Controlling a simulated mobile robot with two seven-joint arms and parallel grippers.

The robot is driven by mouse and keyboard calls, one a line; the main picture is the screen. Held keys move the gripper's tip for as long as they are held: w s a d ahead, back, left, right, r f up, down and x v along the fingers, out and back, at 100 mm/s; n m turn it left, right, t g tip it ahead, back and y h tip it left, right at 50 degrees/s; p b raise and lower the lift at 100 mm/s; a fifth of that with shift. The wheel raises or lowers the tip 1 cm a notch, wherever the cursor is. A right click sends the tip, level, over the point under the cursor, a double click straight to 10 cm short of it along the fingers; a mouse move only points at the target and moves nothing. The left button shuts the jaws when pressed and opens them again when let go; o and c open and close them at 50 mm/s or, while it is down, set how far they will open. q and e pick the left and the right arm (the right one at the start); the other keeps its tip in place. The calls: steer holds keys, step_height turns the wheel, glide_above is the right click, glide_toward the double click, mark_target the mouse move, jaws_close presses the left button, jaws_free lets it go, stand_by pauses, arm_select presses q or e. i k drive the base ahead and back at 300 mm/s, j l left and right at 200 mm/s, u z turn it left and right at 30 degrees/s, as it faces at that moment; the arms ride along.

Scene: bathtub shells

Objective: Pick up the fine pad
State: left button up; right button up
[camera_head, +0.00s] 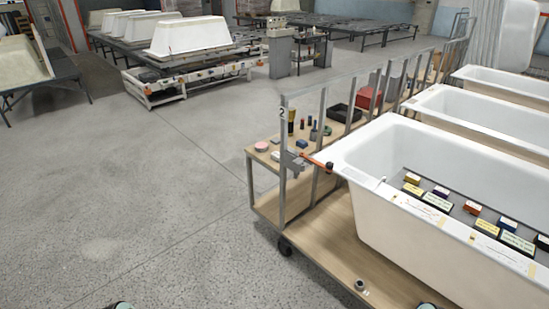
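Several small coloured blocks sit on a grey board (462,212) lying in the nearest white bathtub (372,215). They include a yellow block (413,178), a purple block (441,191), an orange block (473,207) and a blue block (508,223). Pale green and yellow labels lie in front of them, too small to read, so I cannot tell which block is the fine pad. Neither gripper shows; only small dark tips of my own body show at the bottom edge.
A wooden cart (335,238) with metal posts carries the tubs. Its left shelf holds a pink round item (261,146), bottles, a black tray (343,113) and a red box (368,97). A small round part (360,285) lies at its front. Open floor (140,190) is at left.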

mark_target(276, 156)
steer(key=i+j+z, duration=0.1)
steer(key=i+j, duration=0.2)
steer(key=i+j+z, duration=0.15)
steer(key=i+j, duration=0.2)
steer(key=i+j+z, duration=0.1)
steer(key=i+j, duration=0.25)
steer(key=i+j+z, duration=0.1)
steer(key=i+j, duration=0.2)
steer(key=i+j+z, duration=0.15)
steer(key=i+j, duration=0.15)
steer(key=j, duration=0.25)
steer(key=i+j+z, duration=0.1)
steer(key=i+j, duration=0.15)
steer(key=j, duration=0.15)
steer(key=i+j+z, duration=0.15)
steer(key=j, duration=0.35)
steer(key=i, duration=0.1)
